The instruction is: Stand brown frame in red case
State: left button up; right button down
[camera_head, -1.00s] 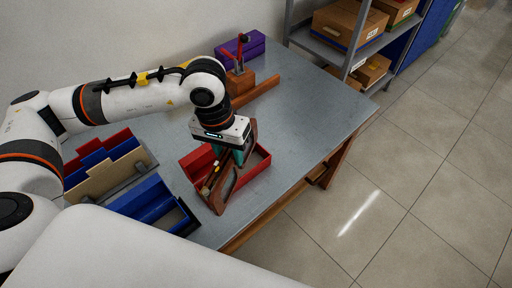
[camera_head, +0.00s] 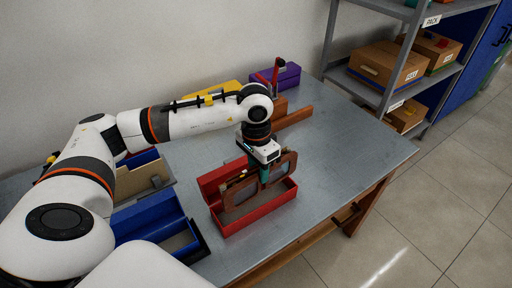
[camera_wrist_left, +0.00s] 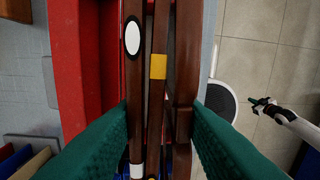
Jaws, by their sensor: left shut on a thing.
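The brown frame (camera_head: 284,166) stands upright, lenses facing front, held from above by my left gripper (camera_head: 264,176). Its lower rims reach into the open red case (camera_head: 258,222), just behind the front wall; whether they touch the case floor is hidden. The frame runs along the length of the case. In the left wrist view the teal fingers of my left gripper (camera_wrist_left: 160,140) close on the frame's dark brown bars (camera_wrist_left: 184,60), with the red case (camera_wrist_left: 66,70) at left. A small white arm with a dark tip (camera_wrist_left: 262,104), apparently my right gripper, shows at the right; its jaws are too small to read.
A blue case (camera_head: 150,208) and a tan holder (camera_head: 142,182) stand left of the red case. A wooden stand (camera_head: 292,118) with red pliers, a purple case (camera_head: 288,76) and a yellow case (camera_head: 212,90) are behind. The grey tabletop (camera_head: 350,150) is clear at right.

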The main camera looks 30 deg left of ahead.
pick_arm(q)
jog(key=shift+w+a+r+m, duration=0.2)
jog(key=shift+w+a+r, duration=0.05)
jog(key=shift+a, duration=0.15)
jog(key=shift+w+a+r+m, duration=0.2)
jog(key=shift+a+r, duration=0.05)
jog(key=shift+a, duration=0.15)
pick_arm(e)
jog(key=shift+r, duration=0.65)
jog(key=shift+f, duration=0.2)
